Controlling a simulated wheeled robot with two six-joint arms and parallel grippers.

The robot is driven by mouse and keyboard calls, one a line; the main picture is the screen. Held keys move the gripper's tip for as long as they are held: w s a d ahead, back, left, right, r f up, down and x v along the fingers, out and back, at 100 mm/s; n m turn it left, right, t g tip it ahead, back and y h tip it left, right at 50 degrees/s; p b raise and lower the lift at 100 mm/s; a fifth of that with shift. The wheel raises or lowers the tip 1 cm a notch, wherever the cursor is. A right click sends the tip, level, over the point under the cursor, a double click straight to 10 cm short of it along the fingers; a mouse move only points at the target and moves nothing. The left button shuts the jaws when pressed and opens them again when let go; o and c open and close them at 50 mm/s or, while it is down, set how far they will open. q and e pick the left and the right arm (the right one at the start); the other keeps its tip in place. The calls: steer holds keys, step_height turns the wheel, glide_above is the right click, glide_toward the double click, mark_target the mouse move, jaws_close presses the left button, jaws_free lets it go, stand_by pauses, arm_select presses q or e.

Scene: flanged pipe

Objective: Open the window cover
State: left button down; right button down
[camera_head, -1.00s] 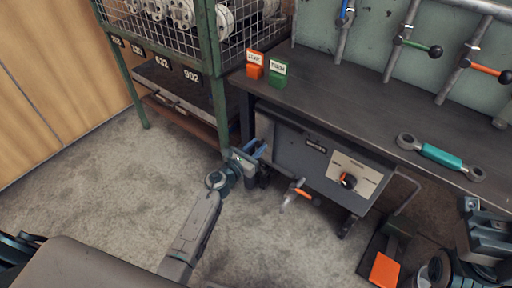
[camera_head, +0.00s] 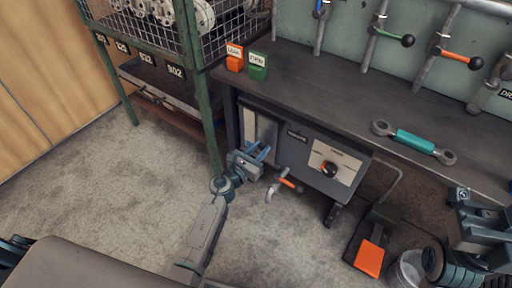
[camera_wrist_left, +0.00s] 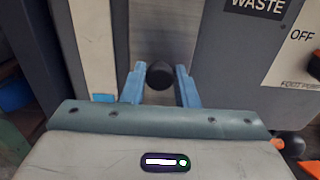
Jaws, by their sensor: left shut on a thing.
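A grey box labelled WASTE (camera_head: 305,145) hangs under the bench, and a pale upright panel (camera_head: 266,131) shows at its left end. I take this panel to be the window cover, but cannot be sure. My left gripper (camera_head: 260,157) is low in front of that end. In the left wrist view, its blue fingers (camera_wrist_left: 159,88) are shut on a dark round knob (camera_wrist_left: 160,75) standing out from a grey panel (camera_wrist_left: 165,30). A pale upright strip (camera_wrist_left: 96,40) is left of the knob. My right gripper (camera_head: 487,222) is at the right edge, its fingers unclear.
An orange-handled tap (camera_head: 285,184) sticks out below the box. A green wire-mesh rack (camera_head: 205,100) stands close on the left. A teal-handled link (camera_head: 415,141) lies on the bench. Floor at the left is clear.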

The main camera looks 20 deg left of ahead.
arm_select(q)
steer(key=c, duration=1.2)
jaws_free()
steer(key=shift+o, duration=0.2)
steer(key=shift+s, duration=0.1)
steer(key=v, duration=1)
steer(key=shift+s+p, duration=0.3)
steer(key=shift+a, duration=0.15)
